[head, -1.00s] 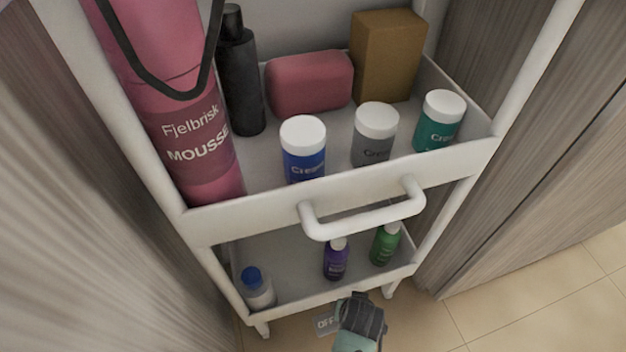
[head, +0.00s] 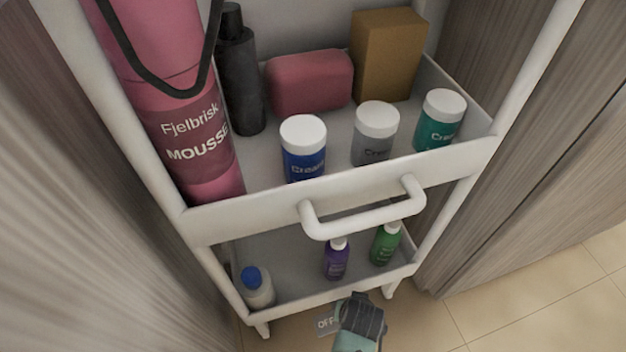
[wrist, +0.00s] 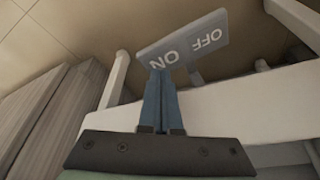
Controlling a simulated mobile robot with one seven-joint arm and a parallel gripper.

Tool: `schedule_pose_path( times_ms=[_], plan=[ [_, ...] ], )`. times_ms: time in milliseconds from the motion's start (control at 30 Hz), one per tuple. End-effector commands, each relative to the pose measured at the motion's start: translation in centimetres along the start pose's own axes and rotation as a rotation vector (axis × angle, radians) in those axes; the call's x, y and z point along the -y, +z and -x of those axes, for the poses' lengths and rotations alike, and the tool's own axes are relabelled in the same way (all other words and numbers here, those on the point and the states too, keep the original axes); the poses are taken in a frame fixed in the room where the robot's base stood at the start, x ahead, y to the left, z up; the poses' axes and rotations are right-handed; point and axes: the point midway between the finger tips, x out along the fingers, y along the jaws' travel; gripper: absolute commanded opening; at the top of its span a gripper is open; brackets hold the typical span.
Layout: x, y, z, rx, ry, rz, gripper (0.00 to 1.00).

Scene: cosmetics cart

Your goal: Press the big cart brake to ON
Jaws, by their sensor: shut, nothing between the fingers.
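The big brake is a grey pedal plate (wrist: 187,38) marked ON and OFF, at the bottom front of the white cart (head: 345,188). In the wrist view my gripper (wrist: 158,76) is shut and empty. Its fingertips are at the ON end of the plate and overlap its lower edge; I cannot tell whether they press on it. The plate looks tilted, but its exact position is unclear. In the head view my gripper (head: 358,308) is low in front of the cart, and only the OFF end of the brake plate (head: 326,323) shows beside it.
A white handle (head: 365,220) juts from the cart's front above my gripper. Small bottles stand on the lower shelf, including a purple one (head: 336,259). Wooden panels (head: 490,200) flank the cart. Tiled floor (head: 540,300) is free at the right.

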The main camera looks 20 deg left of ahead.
Motion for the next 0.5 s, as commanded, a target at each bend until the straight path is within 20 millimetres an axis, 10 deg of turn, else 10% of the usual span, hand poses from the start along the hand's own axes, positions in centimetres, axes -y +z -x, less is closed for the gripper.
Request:
schedule_pose_path(
  times_ms=[500],
  plan=[
    [0.0,0.29,-0.81,0.0,0.0,0.0,0.0]
  ],
)
